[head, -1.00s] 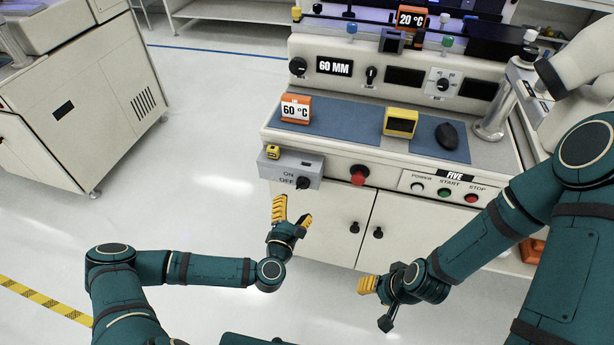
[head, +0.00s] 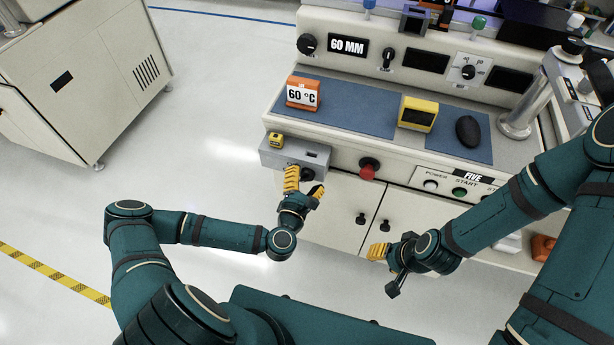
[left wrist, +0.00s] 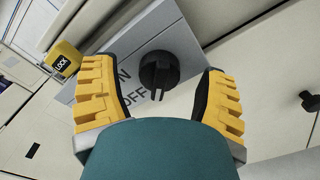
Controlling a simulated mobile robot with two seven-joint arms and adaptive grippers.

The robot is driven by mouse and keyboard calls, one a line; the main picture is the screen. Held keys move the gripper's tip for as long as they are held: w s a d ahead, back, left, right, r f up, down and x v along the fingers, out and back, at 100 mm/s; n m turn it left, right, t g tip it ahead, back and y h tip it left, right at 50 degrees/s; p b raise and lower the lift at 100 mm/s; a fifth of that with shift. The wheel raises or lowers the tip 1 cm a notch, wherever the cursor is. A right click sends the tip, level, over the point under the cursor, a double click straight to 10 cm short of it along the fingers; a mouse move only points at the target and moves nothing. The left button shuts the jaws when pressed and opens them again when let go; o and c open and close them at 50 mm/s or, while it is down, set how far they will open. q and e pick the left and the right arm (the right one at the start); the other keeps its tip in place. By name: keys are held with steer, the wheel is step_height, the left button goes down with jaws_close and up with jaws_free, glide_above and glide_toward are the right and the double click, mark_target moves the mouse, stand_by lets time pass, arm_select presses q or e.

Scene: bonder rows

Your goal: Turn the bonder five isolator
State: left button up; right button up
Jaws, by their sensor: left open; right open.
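The bonder marked FIVE carries a grey isolator box (head: 280,154) at the left of its front. Its black rotary knob (left wrist: 159,72) sits on the face beside the ON and OFF lettering, which is partly hidden. My left gripper (head: 305,181) is just in front of the box, open. In the left wrist view its yellow fingers (left wrist: 160,98) stand on either side of the knob, apart from it; contact is not visible. A yellow LOCK tag (left wrist: 64,60) is at the box's left; it also sits on top in the head view (head: 276,140). My right gripper (head: 383,262) is open and empty, low before the cabinet.
A red button (head: 368,168) is right of the isolator, and the POWER and START buttons (head: 459,192) are further right. Cabinet doors with black knobs (head: 360,218) lie below. An orange 60 °C block (head: 302,93) stands on the blue mat (head: 350,110). Open floor lies left.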

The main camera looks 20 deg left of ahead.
arm_select(q)
steer(key=c, duration=1.2)
steer(key=shift+r+m, duration=0.1)
steer(key=shift+m, duration=0.2)
steer(key=shift+c, duration=0.2)
steer(key=m+p, duration=0.2)
steer(key=m, duration=0.1)
steer(key=shift+m, duration=0.3)
steer(key=m+p, duration=0.3)
steer(key=m, duration=0.3)
steer(key=m+p, duration=0.1)
steer(key=m, duration=0.2)
steer(key=shift+w+p, duration=0.1)
steer(key=shift+p, duration=0.2)
steer(key=shift+m+p, duration=0.95)
steer(key=shift+m, duration=1.35)
